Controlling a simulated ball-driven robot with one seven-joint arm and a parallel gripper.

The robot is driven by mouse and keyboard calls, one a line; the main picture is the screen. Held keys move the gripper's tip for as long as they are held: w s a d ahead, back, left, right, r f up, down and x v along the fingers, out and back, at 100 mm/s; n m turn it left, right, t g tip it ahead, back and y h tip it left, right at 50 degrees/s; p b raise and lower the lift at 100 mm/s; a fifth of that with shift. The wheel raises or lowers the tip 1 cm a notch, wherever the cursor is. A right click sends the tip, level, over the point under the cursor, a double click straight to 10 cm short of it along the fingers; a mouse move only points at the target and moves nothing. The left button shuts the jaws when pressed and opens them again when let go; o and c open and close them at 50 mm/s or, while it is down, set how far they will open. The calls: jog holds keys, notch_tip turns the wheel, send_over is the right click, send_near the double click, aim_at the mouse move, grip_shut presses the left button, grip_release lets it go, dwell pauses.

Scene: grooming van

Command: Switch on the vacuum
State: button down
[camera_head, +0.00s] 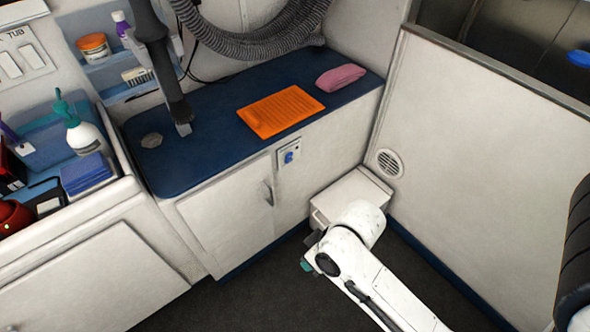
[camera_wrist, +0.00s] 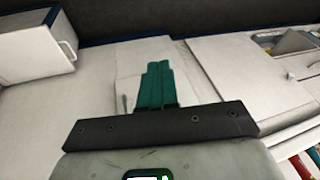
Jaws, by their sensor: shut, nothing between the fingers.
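A blue switch on a small light plate (camera_head: 289,154) is set in the white cabinet front, just below the blue countertop edge. A grey ribbed hose (camera_head: 250,42) hangs along the wall behind the counter. A dark upright tube (camera_head: 165,72) ends in a nozzle over the left of the counter. I cannot tell from the picture whether the vacuum is running. My gripper (camera_head: 306,265) is low in front of the cabinet, below the switch and apart from it. In the wrist view its teal fingers (camera_wrist: 156,84) are together and empty. The switch cannot be made out in the wrist view.
An orange mat (camera_head: 280,110) and a pink cloth-like item (camera_head: 340,77) lie on the blue countertop (camera_head: 205,150). A cabinet door handle (camera_head: 267,193) sticks out left of the switch. A white box (camera_head: 368,188) stands in the corner behind my arm. Dark floor (camera_head: 250,300) is clear at the front.

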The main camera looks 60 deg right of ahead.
aim_at(290, 156)
jog(key=w+d+f+m+t+y+b, duration=0.2)
jog(key=w+d+f+m+t+b, duration=0.4)
jog(key=w+t+b, duration=0.4)
jog(key=s+d+m+t+h+b, duration=0.1)
jog(key=d+m+t+h+b, duration=0.4)
jog(key=d+m+h+b, duration=0.5)
jog(key=d+f+m, duration=0.1)
jog(key=d+m, duration=0.2)
jog(key=d, duration=0.2)
jog(key=shift+s+d+m, duration=0.25)
jog(key=shift+s+m, duration=0.15)
jog(key=p+x, duration=0.1)
jog(key=x, duration=1.3)
jog(key=shift+r+p, duration=0.2)
jog(key=shift+p, duration=0.1)
